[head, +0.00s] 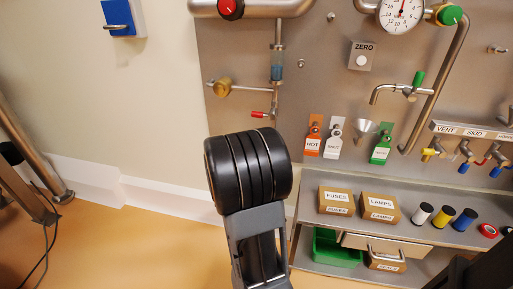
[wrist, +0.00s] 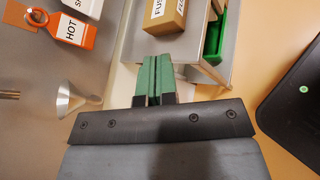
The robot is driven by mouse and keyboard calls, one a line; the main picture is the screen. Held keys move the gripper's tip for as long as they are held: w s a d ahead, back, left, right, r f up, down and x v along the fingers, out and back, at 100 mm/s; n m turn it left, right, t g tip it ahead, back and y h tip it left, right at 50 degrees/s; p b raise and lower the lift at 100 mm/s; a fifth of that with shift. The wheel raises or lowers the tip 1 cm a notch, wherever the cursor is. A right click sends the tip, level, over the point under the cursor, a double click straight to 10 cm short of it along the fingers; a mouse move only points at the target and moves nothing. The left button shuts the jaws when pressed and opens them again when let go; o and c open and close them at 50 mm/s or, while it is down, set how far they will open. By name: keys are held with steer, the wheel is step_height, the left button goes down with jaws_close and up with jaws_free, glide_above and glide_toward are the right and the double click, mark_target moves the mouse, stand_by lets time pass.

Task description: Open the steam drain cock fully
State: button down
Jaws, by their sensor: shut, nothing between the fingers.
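No label reading steam drain appears, so I cannot tell which cock it is. A small red-handled cock (head: 260,114) sits low on the pipe under a blue sight glass. A spouted tap with an upright green handle (head: 418,79) is further right. Several small cocks with coloured handles (head: 463,150) hang below a label strip at the right edge. My gripper (wrist: 153,82) shows in the wrist view with its green fingers shut together and empty, near the shelf edge and apart from any cock. In the head view my arm hides it.
An orange HOT tag (wrist: 72,28) and a funnel (wrist: 77,98) are left of my fingers. The shelf (head: 308,190) below the panel holds a fuses box (head: 336,200), a lamps box (head: 379,207) and coloured cylinders. A green bin (head: 335,250) is beneath.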

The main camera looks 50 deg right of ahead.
steer(key=w+d+f+n+t+h+b, duration=0.2)
steer(key=w+d+f+n+h+b, duration=0.1)
steer(key=d+n+h, duration=0.2)
steer(key=w+a+r+n+t+h, duration=0.1)
steer(key=w+r+n+t+h, duration=0.5)
steer(key=w+n+t, duration=0.85)
steer(key=w+d+r+m+t+y+b, duration=0.1)
steer(key=w+d+r+t+b, duration=0.1)
steer(key=d+r, duration=0.5)
steer(key=shift+d+r+m+b, duration=0.3)
steer(key=shift+r+m, duration=0.05)
steer(key=shift+r, duration=1.1)
